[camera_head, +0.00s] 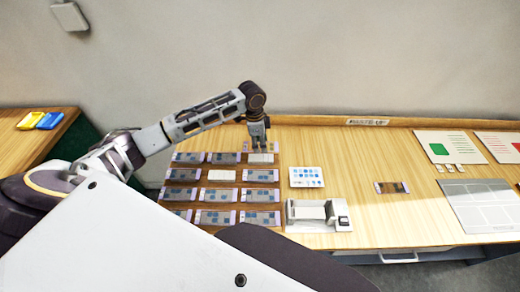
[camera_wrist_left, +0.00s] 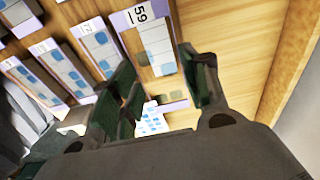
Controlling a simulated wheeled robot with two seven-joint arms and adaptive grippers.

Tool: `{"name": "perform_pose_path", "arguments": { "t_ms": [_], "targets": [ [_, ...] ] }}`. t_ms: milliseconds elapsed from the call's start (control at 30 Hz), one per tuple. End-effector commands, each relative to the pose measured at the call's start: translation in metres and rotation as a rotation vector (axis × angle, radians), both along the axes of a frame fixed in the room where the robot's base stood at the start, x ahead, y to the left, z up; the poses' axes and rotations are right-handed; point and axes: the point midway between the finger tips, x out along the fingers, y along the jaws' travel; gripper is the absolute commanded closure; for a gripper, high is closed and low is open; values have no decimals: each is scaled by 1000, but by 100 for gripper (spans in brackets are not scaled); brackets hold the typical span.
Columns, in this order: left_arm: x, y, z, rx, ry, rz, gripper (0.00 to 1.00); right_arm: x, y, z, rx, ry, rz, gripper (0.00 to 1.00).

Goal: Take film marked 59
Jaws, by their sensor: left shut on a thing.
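The film marked 59 (camera_wrist_left: 153,42) shows in the left wrist view as a pale strip with a lilac border, its number at the upper end. My left gripper (camera_wrist_left: 166,72) has its two dark fingers on either side of this strip and is shut on it. In the head view, my left gripper (camera_head: 259,150) points down at the back right corner of the rows of films. It covers much of the film there, and no number can be read from the head. My right gripper is in neither view.
Several other films (camera_head: 260,176) lie in close rows left of and in front of the gripper. A white card with blue squares (camera_head: 306,177) and a grey-white device (camera_head: 318,215) stand to the right. A lone brown film (camera_head: 392,187) lies farther right, with bare wood around it.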

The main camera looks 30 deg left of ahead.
Motion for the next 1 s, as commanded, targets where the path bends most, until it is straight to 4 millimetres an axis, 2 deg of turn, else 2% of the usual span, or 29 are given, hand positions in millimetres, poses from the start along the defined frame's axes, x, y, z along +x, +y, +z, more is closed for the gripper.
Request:
{"name": "perform_pose_path", "arguments": {
  "t_ms": [100, 300, 1000],
  "targets": [
    [1, 1, 15, 1, -2, 0, 72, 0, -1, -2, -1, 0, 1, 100],
    [0, 0, 28, 0, 0, 0, 72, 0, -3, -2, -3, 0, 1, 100],
    [-1, 0, 30, 1, 0, 0, 72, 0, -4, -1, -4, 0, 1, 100]
  ]
}}
